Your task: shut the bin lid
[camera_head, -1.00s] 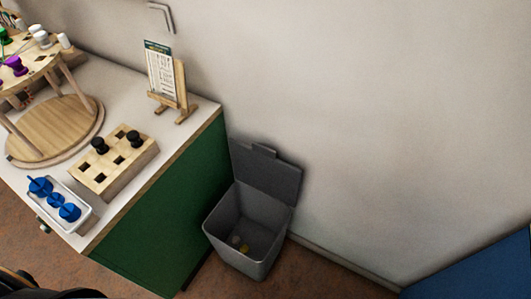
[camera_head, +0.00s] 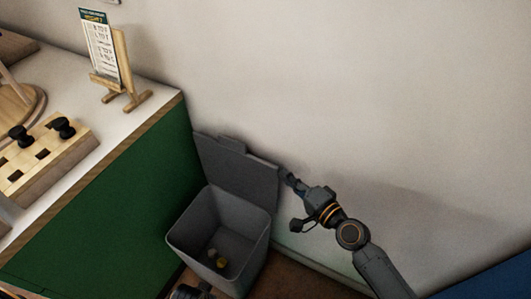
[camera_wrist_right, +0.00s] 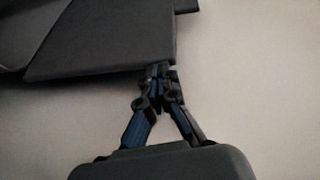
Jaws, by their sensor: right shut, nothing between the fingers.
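The grey bin (camera_head: 218,243) stands on the floor against the green cabinet, with a few small things inside it. Its lid (camera_head: 236,166) is open and stands upright at the back, near the wall. My right gripper (camera_head: 287,172) is shut and empty, at the right edge of the lid. In the right wrist view the shut fingertips (camera_wrist_right: 158,70) are at the lower edge of the dark lid (camera_wrist_right: 105,40); whether they touch it I cannot tell. My left gripper cannot be made out; a dark part shows at the bottom beside the bin.
The green cabinet (camera_head: 120,203) is left of the bin. On its top are a wooden block with holes (camera_head: 45,158) and a card on a wooden stand (camera_head: 122,70). The pale wall (camera_head: 400,110) is close behind the lid. A blue surface (camera_head: 490,284) lies at lower right.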

